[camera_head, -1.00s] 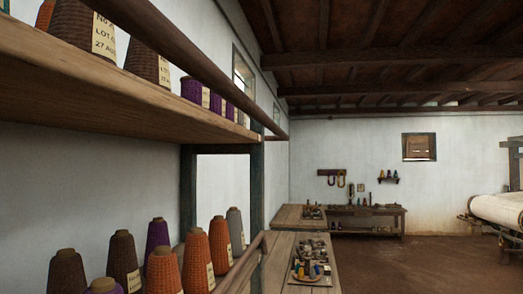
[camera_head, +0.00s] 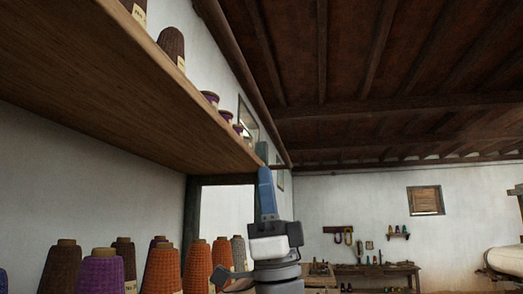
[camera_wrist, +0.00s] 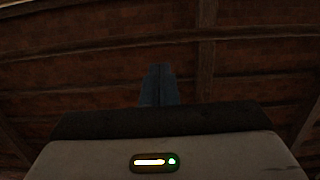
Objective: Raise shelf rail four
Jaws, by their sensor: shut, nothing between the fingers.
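I cannot tell how far the fingertips are from the rail. In the wrist view the shut fingers (camera_wrist: 160,72) point at the ceiling, with no shelf rail recognisable.
Purple, orange, brown and grey yarn cones (camera_head: 162,268) stand below the upper shelf, and further cones (camera_head: 172,48) stand on it. A workbench (camera_head: 375,272) stands at the far wall. A white cloth roll (camera_head: 505,262) is at right.

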